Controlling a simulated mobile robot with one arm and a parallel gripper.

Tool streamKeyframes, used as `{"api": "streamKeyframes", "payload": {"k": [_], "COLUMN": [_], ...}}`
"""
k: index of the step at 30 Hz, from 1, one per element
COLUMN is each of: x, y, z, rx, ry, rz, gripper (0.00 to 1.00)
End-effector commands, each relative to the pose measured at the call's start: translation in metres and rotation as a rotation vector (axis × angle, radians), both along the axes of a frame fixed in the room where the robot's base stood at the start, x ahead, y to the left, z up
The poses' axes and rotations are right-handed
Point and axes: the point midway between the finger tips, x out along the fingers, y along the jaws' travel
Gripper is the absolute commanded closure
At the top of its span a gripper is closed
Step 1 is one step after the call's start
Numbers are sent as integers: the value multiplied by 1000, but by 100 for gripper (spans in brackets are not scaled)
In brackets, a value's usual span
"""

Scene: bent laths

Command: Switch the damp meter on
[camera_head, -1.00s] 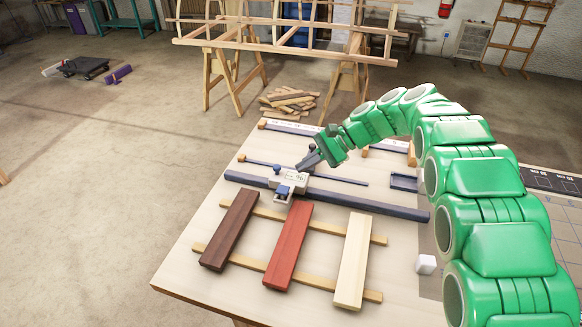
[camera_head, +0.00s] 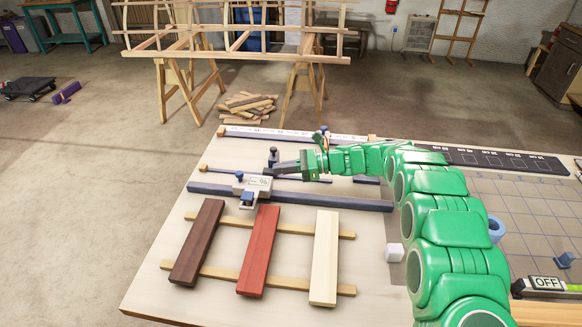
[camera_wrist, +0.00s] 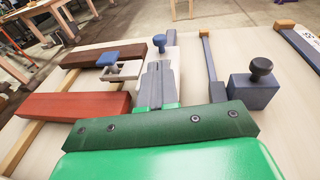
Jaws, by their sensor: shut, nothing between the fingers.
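My gripper (camera_head: 277,168) is shut and empty, pointing left above the board, just behind and right of a pale block marked 96 (camera_head: 258,182) on a dark rail. Its closed fingers also show in the wrist view (camera_wrist: 158,75), with a dark knobbed block (camera_wrist: 252,86) to their right and a blue-knobbed fitting (camera_wrist: 108,57) to their left. A device with an OFF label (camera_head: 547,283) lies at the lower right, far from my gripper and partly cut off by the frame. I cannot tell for certain whether it is the damp meter.
Dark brown (camera_head: 198,242), red (camera_head: 258,250) and cream (camera_head: 324,258) laths lie on two thin strips. A white cube (camera_head: 394,252) sits beside my arm. A blue ring (camera_head: 496,229) and a blue piece (camera_head: 565,260) stand on the gridded mat (camera_head: 525,210) at right.

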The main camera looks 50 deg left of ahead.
Motion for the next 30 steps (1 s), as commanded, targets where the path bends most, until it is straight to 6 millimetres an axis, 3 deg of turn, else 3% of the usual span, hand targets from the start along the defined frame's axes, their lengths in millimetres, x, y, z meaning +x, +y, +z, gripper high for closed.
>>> {"api": "streamKeyframes", "payload": {"k": [15, 30], "x": [-61, -70], "y": [45, 52], "z": [-12, -14], "rx": [1, 1], "ry": [-2, -3], "rz": [0, -2], "gripper": [100, 100]}}
